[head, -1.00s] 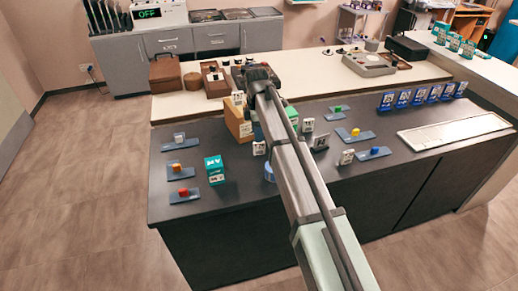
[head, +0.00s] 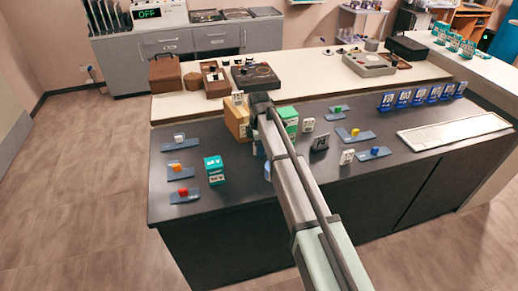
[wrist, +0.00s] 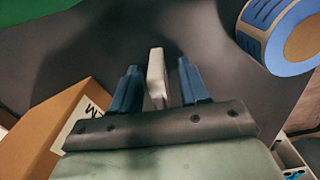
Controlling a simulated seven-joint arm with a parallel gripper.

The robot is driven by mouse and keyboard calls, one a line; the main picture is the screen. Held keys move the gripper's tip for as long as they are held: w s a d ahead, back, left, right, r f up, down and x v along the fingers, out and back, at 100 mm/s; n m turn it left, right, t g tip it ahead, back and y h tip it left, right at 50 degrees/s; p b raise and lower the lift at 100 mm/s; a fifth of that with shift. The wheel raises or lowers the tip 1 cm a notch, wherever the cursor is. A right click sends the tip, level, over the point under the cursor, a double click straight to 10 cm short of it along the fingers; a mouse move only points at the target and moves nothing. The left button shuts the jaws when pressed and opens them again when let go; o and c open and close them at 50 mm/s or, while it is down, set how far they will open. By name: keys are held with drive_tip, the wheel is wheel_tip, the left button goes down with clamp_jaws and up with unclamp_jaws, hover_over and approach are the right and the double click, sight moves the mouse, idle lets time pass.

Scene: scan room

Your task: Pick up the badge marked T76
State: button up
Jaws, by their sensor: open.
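My gripper (wrist: 158,66) is open, with one blue finger on each side of a thin white badge (wrist: 157,80) in the wrist view. The badge stands between the fingers with a small gap on both sides. I see it nearly edge-on, so its marking cannot be read. In the head view my arm hides this badge and most of the gripper. Other badges stand to the right in the head view: a white one (head: 308,125), a dark-looking one (head: 320,142) and another white one (head: 347,157). Their markings are too small to read surely.
A brown box (wrist: 55,125) is close on the left of the gripper, and a blue-rimmed tape roll (wrist: 251,45) lies at the upper right. A green-and-white box (head: 288,115) stands beside my arm.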

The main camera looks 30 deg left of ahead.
drive_tip(key=shift+c, duration=0.2)
clamp_jaws()
idle(0.3)
